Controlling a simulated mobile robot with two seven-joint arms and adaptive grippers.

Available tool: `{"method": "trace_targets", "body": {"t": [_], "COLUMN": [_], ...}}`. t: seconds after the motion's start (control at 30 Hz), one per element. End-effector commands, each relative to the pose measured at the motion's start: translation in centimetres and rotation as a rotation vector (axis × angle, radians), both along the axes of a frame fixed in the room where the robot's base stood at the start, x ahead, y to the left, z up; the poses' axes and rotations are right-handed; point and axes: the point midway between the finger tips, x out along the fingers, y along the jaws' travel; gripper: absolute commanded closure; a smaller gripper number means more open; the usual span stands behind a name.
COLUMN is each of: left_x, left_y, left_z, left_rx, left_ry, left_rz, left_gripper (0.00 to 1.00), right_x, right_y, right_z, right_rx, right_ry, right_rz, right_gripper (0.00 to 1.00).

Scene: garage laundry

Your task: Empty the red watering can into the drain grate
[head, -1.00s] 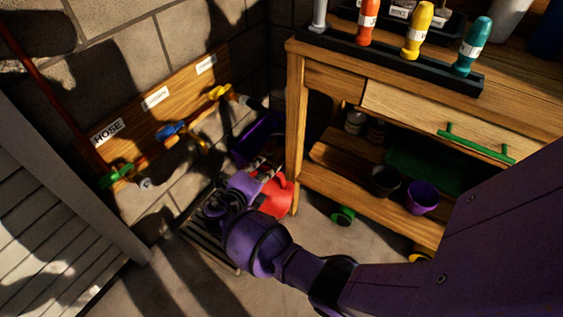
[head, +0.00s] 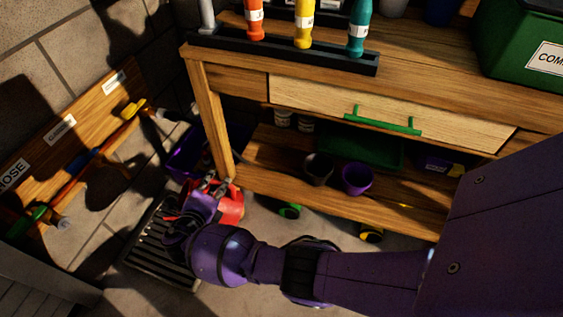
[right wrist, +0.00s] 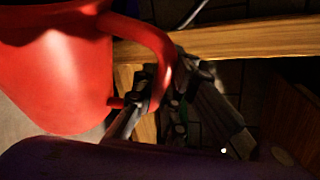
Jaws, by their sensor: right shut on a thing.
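The red watering can (head: 232,205) is low by the front left leg of the workbench, partly hidden by my right gripper and wrist. My right gripper (head: 212,184) is shut on its handle. In the right wrist view, the can's red body (right wrist: 60,75) fills the upper left, and the curved handle (right wrist: 160,50) runs down to the fingers (right wrist: 152,98). The slatted drain grate (head: 150,252) is in the floor left of the can, partly covered by my wrist. The spout and the can's inside are hidden. My left gripper is not in view.
The wooden workbench (head: 225,72) stands right behind the can, with pots on its lower shelf (head: 390,208). A purple bin (head: 185,155) is behind the grate. A hose board (head: 90,110) is on the left wall. Bare floor lies in front of the grate.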

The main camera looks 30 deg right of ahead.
Motion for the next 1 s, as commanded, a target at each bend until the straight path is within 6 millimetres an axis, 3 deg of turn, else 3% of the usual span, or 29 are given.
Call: {"method": "trace_targets", "body": {"t": [0.3, 0.77, 1.0], "left_x": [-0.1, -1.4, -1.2], "left_y": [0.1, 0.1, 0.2], "left_z": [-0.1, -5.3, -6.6], "left_rx": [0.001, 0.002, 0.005], "left_ry": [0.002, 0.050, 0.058], "left_rz": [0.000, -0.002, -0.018], "left_gripper": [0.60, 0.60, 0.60], "right_x": [-1.9, -4.2, -4.0], "right_y": [-3.3, -7.1, -6.9], "right_z": [-1.7, -5.8, -8.2], "right_rx": [0.155, 0.482, 0.686], "right_ry": [-0.086, -0.268, -0.384], "right_rz": [-0.002, -0.002, -0.001], "right_gripper": [1.00, 1.00, 1.00]}}
